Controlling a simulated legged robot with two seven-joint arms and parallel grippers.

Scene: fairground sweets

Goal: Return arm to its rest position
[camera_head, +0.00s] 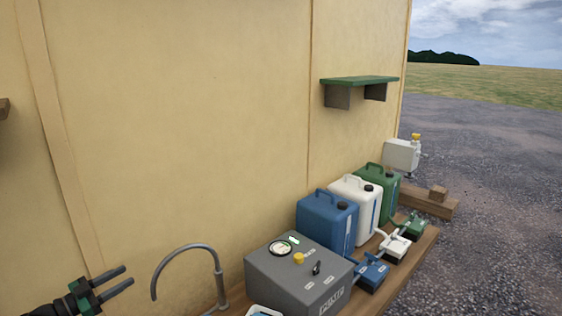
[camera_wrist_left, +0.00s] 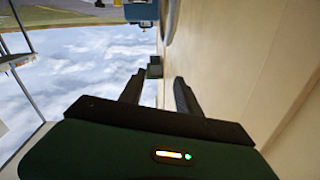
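My left gripper (camera_head: 118,281) is at the lower left of the head view, in front of the yellow wall. Its two dark fingers are spread apart, and nothing shows between them. In the left wrist view the same two fingers (camera_wrist_left: 157,92) stand apart with empty space between them. The gripper is left of the curved grey pipe (camera_head: 183,247) and apart from it in the picture. My right arm and gripper are in neither view.
A grey pump box (camera_head: 290,285) with a gauge stands on a wooden bench. Blue (camera_head: 325,222), white (camera_head: 353,204) and green (camera_head: 384,186) canisters stand behind it. A green shelf (camera_head: 360,80) juts from the wall. Gravel (camera_head: 480,220) lies open at right.

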